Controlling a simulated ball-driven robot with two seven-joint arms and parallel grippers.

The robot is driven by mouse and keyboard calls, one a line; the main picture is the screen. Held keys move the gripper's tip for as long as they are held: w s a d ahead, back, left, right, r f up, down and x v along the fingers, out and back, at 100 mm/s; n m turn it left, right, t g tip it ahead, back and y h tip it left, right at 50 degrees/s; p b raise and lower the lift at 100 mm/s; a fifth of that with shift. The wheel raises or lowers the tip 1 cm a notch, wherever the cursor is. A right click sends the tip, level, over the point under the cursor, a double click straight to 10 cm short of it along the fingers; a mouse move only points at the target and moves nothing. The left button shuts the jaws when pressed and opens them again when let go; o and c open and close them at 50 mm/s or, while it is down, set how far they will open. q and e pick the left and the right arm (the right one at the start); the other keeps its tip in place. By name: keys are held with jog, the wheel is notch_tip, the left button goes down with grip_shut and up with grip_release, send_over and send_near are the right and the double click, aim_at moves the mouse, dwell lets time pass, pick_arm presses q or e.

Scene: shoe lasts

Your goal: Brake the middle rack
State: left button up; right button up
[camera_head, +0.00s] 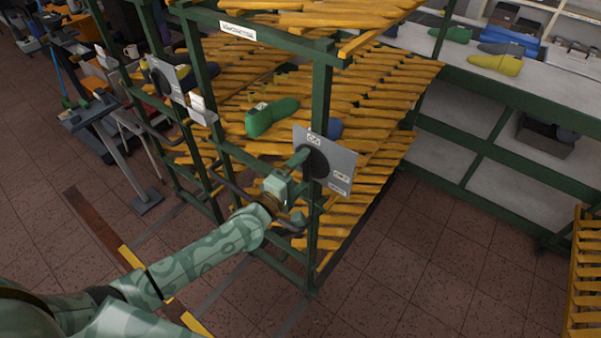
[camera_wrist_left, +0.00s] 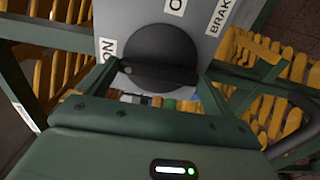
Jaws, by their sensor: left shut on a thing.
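A green-framed rack with sloping yellow slats carries a grey switch plate (camera_head: 341,172) on its near post. On the plate is a round black knob (camera_wrist_left: 160,55) with a raised bar. In the left wrist view a label reading ON is left of the knob, a partly cut-off label is above it, and BRAKE is at the upper right. My left gripper (camera_head: 298,160) is shut on the knob's bar, which lies roughly across the wrist picture. The fingers hide part of the knob in the head view. My right gripper is not in view.
A green shoe last (camera_head: 270,117) lies on the rack's slats. Another rack with a grey plate (camera_head: 166,79) stands at the left. A bench (camera_head: 465,95) with shoe lasts runs behind. Another yellow-slatted rack (camera_head: 585,275) is at right. Floor between is clear.

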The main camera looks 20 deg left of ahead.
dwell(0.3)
pick_arm(q)
jog(key=o, duration=0.7)
jog(key=shift+s, duration=0.1)
jog(key=v, duration=1.6)
